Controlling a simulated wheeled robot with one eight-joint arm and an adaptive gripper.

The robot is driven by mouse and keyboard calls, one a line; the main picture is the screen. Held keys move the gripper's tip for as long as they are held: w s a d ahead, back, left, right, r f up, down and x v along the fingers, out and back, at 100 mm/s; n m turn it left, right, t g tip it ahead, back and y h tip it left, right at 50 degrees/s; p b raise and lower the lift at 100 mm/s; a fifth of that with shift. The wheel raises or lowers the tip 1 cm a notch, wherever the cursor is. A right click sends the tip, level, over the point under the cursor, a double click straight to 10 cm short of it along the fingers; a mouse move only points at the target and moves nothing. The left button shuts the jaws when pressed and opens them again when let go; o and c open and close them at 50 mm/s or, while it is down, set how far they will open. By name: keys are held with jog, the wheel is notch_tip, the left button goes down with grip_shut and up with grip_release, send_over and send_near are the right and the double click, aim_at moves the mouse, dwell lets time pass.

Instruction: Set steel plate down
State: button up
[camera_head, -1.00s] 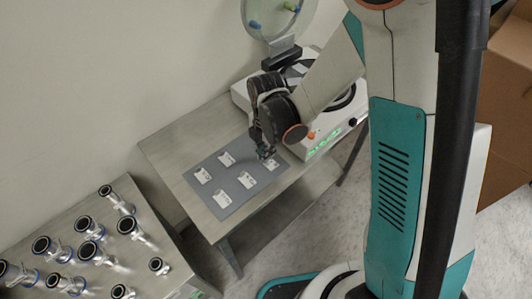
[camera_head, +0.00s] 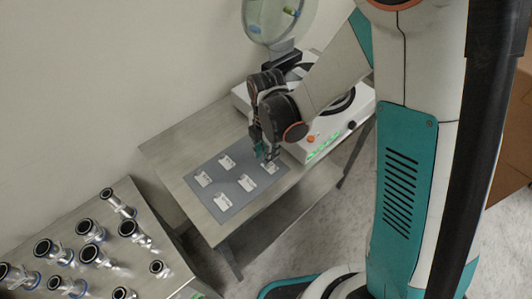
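Several small pale steel plates lie on a grey mat (camera_head: 208,212) on the table (camera_head: 172,150). One plate (camera_head: 223,202) is at the mat's near edge, one (camera_head: 203,179) at its left, one (camera_head: 227,162) at its far side and one (camera_head: 246,183) near the middle. Another plate (camera_head: 270,167) is at the mat's right, just below my gripper (camera_head: 266,155). My gripper points down close over that plate. Its fingers are dark and small, and I cannot tell whether they touch or hold the plate.
A white machine (camera_head: 318,142) with a round top and green lights stands right of the mat. A round transparent disc (camera_head: 280,20) stands behind it. Several metal pipe fittings (camera_head: 90,229) stand on another table at lower left.

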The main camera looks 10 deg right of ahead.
notch_tip(320, 180, up, 10)
jog(key=p, duration=0.3)
jog(key=shift+r, duration=0.15)
dwell(1.2)
